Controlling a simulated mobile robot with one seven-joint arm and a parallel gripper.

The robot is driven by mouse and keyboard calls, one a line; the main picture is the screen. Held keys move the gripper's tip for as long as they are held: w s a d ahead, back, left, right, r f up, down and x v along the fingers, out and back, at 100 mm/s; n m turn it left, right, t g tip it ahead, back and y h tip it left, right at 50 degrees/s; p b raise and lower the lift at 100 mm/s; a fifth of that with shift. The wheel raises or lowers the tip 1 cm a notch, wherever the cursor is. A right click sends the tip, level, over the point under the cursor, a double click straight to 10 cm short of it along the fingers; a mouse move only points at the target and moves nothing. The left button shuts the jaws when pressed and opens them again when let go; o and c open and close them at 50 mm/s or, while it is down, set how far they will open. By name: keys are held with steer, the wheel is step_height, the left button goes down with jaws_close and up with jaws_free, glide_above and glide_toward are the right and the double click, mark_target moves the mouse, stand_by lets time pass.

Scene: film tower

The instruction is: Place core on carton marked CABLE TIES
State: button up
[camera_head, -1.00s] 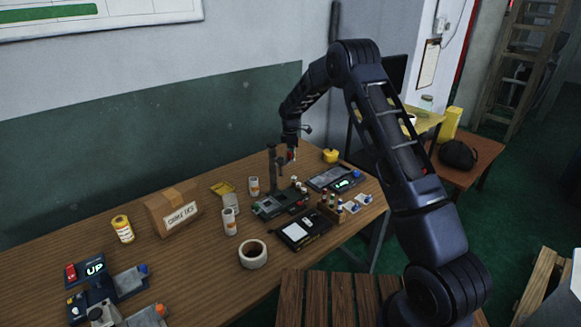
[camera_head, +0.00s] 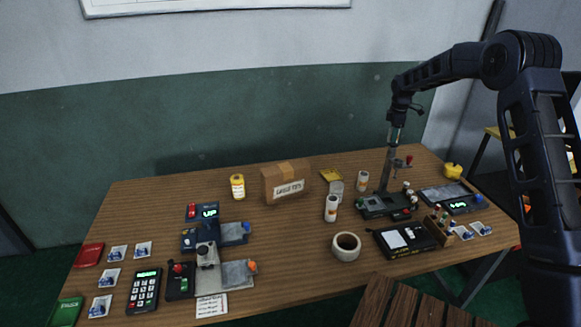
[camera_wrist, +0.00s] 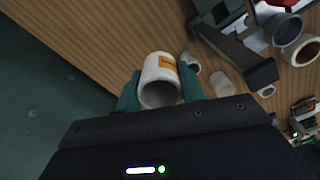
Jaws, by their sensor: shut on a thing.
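In the wrist view, a white hollow core (camera_wrist: 159,70) with an orange label sits between the teal fingertips of my gripper (camera_wrist: 160,98). My gripper is shut on it, and its open end faces the camera. In the head view, my gripper (camera_head: 396,130) is high over the right part of the table, above a dark stand; the held core is too small to make out clearly there. The brown carton (camera_head: 272,186) with a white label reading CABLE TIES stands towards the back middle of the table, left of my gripper. Nothing lies on its top.
White cylinders with orange marks (camera_head: 331,209) and a clear jar (camera_head: 336,187) stand right of the carton. The dark stand (camera_head: 389,180) rises below my gripper. A tape roll (camera_head: 346,247) lies in front.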

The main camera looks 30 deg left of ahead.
steer(key=s+a+r, duration=0.3)
steer(key=s+a, duration=0.3)
steer(key=a, duration=0.3)
steer(key=s+a+r, duration=0.3)
steer(key=s+a, duration=0.3)
steer(key=a, duration=0.4)
step_height(320, 180, up, 6)
steer(key=n, duration=0.1)
glide_above(285, 167)
step_height(285, 167, down, 19)
steer(key=shift+f, duration=0.1)
steer(key=shift+f, duration=0.1)
steer(key=o, duration=1)
steer(key=shift+c, duration=0.2)
step_height(285, 167, up, 12)
